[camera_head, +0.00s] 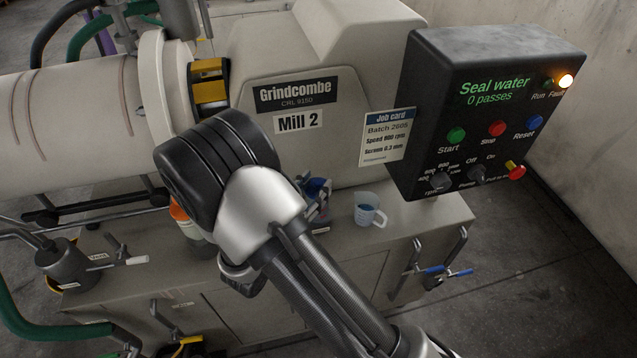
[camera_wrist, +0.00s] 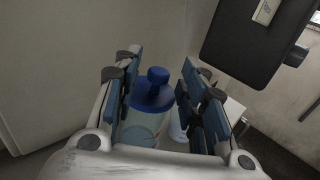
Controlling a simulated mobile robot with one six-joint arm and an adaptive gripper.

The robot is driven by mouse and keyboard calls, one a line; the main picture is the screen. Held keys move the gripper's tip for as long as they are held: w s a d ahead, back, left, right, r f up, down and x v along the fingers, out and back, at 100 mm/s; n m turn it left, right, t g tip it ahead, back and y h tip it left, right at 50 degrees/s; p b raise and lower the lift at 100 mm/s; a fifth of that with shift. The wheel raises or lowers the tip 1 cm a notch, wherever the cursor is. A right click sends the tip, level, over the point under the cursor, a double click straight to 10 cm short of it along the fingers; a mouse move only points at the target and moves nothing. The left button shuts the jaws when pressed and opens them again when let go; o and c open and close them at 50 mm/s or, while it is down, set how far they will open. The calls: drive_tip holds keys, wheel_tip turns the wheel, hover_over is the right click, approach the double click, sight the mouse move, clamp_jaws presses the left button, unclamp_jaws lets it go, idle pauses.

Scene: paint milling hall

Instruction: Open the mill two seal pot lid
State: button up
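The seal pot (camera_wrist: 141,128) has a pale, see-through body and a blue lid (camera_wrist: 153,100) with a round blue knob (camera_wrist: 158,76) on top. The lid sits on the pot. In the wrist view my gripper (camera_wrist: 161,66) is open, with one blue-padded finger on each side of the lid and knob. Gaps show beside the knob, and I see no grip on it. In the head view my gripper (camera_head: 318,195) is partly hidden behind my arm, just left of the jug, and I cannot clearly separate the pot from the fingers there.
The Mill 2 housing (camera_head: 310,135) rises behind. A dark control box (camera_head: 490,105) overhangs at right, its amber fault lamp lit. An orange-topped bottle (camera_head: 197,235) stands left.

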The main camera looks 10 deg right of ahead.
drive_tip(key=shift+x, duration=1.4)
drive_tip(key=shift+c, duration=0.3)
clamp_jaws()
